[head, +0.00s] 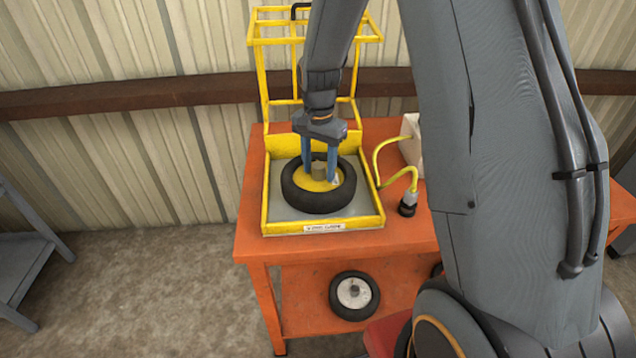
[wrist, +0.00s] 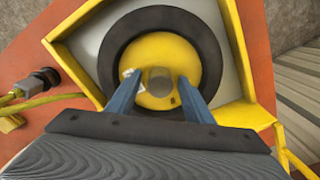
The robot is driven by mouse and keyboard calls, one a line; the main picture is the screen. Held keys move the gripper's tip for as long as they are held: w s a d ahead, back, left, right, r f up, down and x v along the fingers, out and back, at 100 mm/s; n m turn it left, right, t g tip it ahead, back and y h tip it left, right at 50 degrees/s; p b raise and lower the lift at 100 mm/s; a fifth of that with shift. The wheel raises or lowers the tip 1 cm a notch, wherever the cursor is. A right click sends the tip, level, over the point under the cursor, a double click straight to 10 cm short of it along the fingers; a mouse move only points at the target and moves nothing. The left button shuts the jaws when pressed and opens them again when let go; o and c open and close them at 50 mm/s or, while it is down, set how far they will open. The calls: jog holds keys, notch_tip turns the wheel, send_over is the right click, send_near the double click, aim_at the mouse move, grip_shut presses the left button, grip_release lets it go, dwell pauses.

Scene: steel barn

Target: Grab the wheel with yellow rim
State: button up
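The wheel with yellow rim (head: 319,202) lies flat on the grey plate of a yellow-framed stand (head: 375,219), which is on the orange table. It also shows in the wrist view (wrist: 197,25), with a grey hub (wrist: 159,81) at the middle of the rim. My gripper (head: 320,178) points down over the wheel. Its two blue fingers are apart, one on each side of the hub, and they reach down near the yellow rim. The fingers also show in the wrist view (wrist: 159,98). I cannot tell whether the fingertips touch the rim or hub.
The yellow frame rises behind the wheel. A yellow cable with a black plug (head: 408,205) lies right of the stand on the orange table (head: 252,215). A wheel with a white rim (head: 355,294) leans on the lower shelf. A grey rack (head: 22,262) stands at the left.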

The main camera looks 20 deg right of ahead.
grip_shut()
jog(key=shift+r, duration=0.1)
dwell(1.1)
